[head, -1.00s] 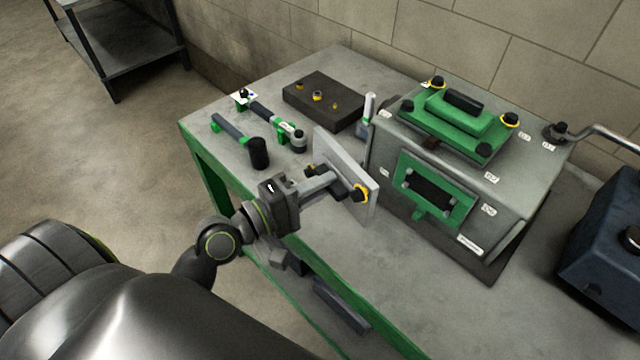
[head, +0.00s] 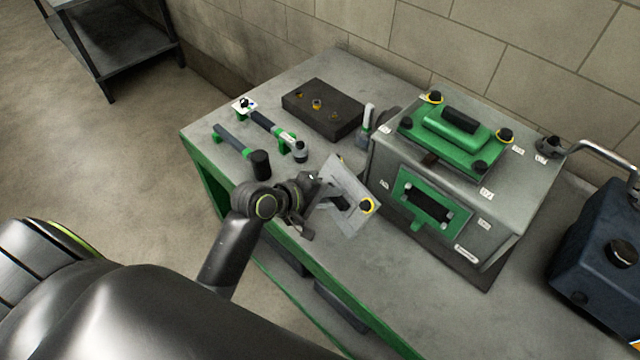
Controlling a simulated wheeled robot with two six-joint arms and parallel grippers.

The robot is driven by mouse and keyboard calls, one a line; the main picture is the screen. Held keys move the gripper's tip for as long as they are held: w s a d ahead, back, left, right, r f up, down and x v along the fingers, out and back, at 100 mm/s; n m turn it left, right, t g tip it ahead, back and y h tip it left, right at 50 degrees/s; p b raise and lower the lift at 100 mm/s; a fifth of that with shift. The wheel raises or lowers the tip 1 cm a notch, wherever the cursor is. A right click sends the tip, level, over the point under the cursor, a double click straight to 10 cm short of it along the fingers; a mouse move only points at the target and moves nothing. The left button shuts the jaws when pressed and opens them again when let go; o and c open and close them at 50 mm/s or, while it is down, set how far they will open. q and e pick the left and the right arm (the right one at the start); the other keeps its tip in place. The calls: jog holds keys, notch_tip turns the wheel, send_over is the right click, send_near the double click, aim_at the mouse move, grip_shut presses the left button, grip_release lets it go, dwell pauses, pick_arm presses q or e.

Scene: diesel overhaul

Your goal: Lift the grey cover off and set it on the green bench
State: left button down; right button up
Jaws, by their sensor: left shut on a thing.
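The grey cover (head: 342,180) is a flat plate with a yellow-ringed dark knob (head: 367,206) near its lower right corner. It is off the grey engine block (head: 450,190) and tilted, just left of the block's front. My left gripper (head: 335,203) is shut on the cover at its near face and holds it above the bench; the fingers are partly hidden. The green bench (head: 360,263) has a grey top and green edges. The block's front shows a green-framed opening (head: 428,200). My right gripper is not in view.
A hammer (head: 258,163), another tool (head: 275,130) and a dark block (head: 322,108) sit on the bench's left part. A green lid (head: 455,140) tops the engine block. A dark blue container (head: 605,250) stands at right. The bench front centre is clear.

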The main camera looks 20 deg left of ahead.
aim_at(345, 206)
pick_arm(q)
jog(key=g+y+p, duration=0.1)
jog(key=g, duration=0.1)
jog(key=d+f+g+y+p, duration=0.1)
jog(key=w+d+g+y+p, duration=0.1)
jog(key=g+p, duration=0.1)
jog(key=shift+d+f+m+g, duration=0.15)
jog(key=shift+d+m+g, duration=0.1)
jog(key=shift+m+g, duration=0.05)
jog(key=s+d+g+y+p, duration=0.1)
jog(key=r+g+y+p, duration=0.1)
jog(key=g+p, duration=0.1)
jog(key=shift+s+d+r+y, duration=0.2)
jog(key=shift+s+d+y, duration=0.1)
jog(key=shift+s+d, duration=0.05)
jog(key=shift+s+d+r+g+p, duration=0.2)
jog(key=shift+s+g+p, duration=0.15)
jog(key=shift+g+p, duration=0.05)
jog(key=shift+f, duration=3.35)
jog(key=c, duration=1.3)
grip_release()
